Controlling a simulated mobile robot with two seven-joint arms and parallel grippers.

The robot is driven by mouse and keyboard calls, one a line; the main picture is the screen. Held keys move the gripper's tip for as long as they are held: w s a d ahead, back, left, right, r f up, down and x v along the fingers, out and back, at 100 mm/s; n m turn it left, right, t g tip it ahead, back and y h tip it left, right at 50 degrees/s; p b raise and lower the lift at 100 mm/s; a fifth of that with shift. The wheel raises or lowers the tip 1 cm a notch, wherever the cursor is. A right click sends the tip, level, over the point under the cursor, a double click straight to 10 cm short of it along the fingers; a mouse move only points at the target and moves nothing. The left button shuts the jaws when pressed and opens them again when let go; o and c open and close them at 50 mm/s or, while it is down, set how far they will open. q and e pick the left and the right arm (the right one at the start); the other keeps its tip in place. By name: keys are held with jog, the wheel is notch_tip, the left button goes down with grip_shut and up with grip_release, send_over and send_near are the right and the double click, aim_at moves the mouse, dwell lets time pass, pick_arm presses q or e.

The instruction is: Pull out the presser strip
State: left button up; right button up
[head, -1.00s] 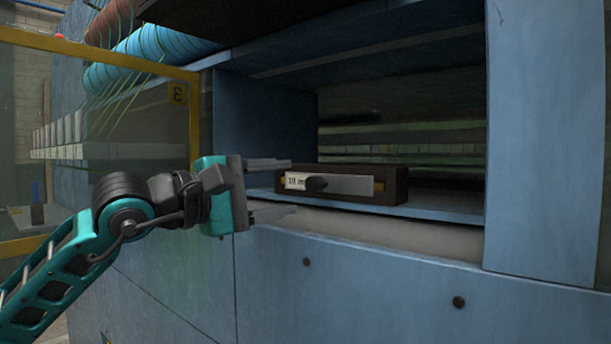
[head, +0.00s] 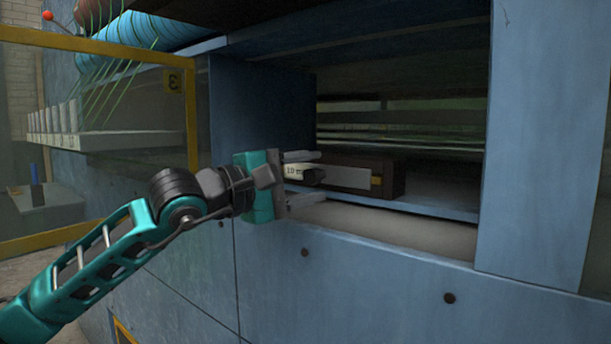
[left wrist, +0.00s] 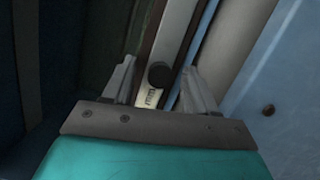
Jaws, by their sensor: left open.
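The presser strip (head: 349,177) is a pale metal bar with a label and a dark round knob (head: 313,175), set in the front of a dark brown block (head: 393,178) on the blue shelf. My left gripper (head: 312,177) is open, its fingers at the knob end of the strip. In the left wrist view the knob (left wrist: 160,74) and the strip (left wrist: 178,40) lie between the two open fingers (left wrist: 158,85). I cannot tell whether a finger touches the knob. My right gripper is not in view.
The block sits in a recess of a blue machine, with a blue upright (head: 533,140) on the right and a pale roller (head: 400,228) below the shelf. A yellow-framed clear panel (head: 100,130) stands open on the left. Free shelf lies right of the block.

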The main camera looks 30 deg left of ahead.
pick_arm(q)
jog(key=shift+c, duration=0.3)
grip_shut()
dwell(0.6)
